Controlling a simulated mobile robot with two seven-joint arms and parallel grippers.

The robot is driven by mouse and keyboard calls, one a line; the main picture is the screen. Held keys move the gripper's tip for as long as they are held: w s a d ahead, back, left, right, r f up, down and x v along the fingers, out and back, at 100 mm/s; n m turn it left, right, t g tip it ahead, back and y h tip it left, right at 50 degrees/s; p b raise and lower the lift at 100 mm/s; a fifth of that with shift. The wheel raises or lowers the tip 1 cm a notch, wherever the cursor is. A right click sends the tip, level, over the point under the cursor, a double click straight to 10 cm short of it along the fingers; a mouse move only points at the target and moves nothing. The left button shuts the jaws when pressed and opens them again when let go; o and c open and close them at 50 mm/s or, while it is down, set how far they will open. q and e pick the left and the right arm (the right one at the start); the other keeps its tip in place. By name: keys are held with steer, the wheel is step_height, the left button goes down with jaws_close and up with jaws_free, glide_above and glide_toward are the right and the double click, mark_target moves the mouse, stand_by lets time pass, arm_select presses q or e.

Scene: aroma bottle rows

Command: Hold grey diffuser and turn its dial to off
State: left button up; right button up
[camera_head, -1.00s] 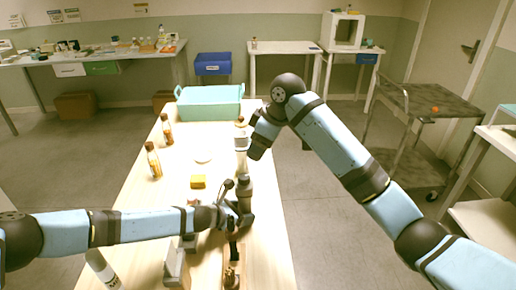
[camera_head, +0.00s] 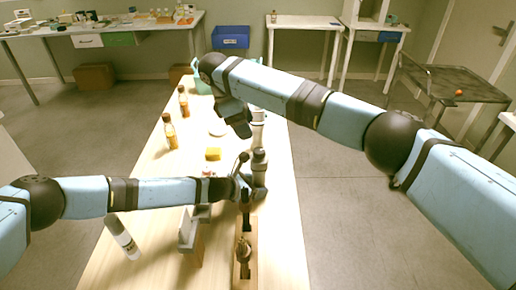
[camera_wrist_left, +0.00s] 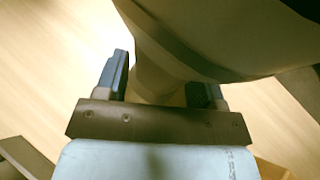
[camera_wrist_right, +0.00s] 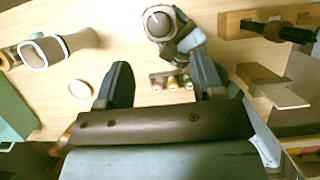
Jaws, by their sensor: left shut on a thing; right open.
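The grey diffuser (camera_head: 259,170) stands upright on the table in the head view, with a dark upper part. My left gripper (camera_head: 246,187) is shut on it from the left, low on its body. The left wrist view shows the grey body (camera_wrist_left: 215,35) close up, with my left fingers (camera_wrist_left: 160,85) on either side of its narrower lower part. In the right wrist view the diffuser's round top dial (camera_wrist_right: 158,21) shows a pale mark; I cannot read its setting. My right gripper (camera_wrist_right: 163,75) is open and empty, above the table and apart from the diffuser.
A pale grey vessel (camera_head: 257,124) stands behind the diffuser. A teal bin (camera_wrist_right: 12,118) is partly hidden.

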mark_target(259, 151)
steer(key=x, duration=0.9)
steer(key=shift+f, duration=0.2)
steer(key=c, duration=0.9)
